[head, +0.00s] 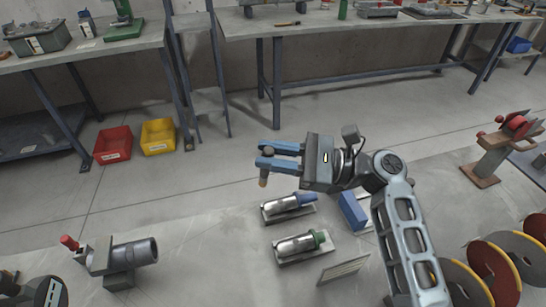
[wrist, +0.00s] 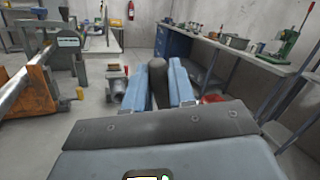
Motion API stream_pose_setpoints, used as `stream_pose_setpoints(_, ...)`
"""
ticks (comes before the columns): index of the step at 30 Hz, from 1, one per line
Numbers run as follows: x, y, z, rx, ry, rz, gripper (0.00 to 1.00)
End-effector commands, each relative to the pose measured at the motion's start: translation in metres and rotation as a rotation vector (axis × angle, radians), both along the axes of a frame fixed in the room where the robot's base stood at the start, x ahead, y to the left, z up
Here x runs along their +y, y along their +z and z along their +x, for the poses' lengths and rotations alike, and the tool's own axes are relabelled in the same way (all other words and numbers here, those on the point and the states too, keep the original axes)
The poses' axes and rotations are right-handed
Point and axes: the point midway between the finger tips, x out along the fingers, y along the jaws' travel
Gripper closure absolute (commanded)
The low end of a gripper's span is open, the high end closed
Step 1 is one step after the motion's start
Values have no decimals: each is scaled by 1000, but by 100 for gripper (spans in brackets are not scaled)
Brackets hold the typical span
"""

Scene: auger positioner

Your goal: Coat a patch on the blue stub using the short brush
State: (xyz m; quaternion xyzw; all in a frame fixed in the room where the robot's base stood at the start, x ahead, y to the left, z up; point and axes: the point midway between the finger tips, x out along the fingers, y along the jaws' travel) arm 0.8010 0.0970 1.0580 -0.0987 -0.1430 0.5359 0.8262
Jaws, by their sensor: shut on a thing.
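My gripper (head: 265,157) is in the middle of the head view, its blue fingers pointing left. It is shut on the short brush (head: 263,181), whose tan tip hangs below the fingers. In the wrist view a dark rounded handle (wrist: 158,84) stands between the two fingers. The blue stub (head: 285,204) is a grey metal cylinder with a blue end, lying on a small plate just below my gripper in the picture. The brush tip appears above and left of it, apart from it. Whether its surface is coated is too small to tell.
A similar stub with a green end (head: 300,244) lies in front. A blue block (head: 353,211) is to the right. A clamp holding a grey cylinder (head: 135,252) stands at left. Red (head: 112,144) and yellow (head: 159,137) bins sit by the benches.

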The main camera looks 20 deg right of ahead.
Motion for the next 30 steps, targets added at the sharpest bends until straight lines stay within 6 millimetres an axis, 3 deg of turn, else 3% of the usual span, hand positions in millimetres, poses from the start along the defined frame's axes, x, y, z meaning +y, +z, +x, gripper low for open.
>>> stream_pose_setpoints(17,0,-1,0,0,0,0,100)
stream_pose_setpoints(30,-3,-18,3,0,0,0,100)
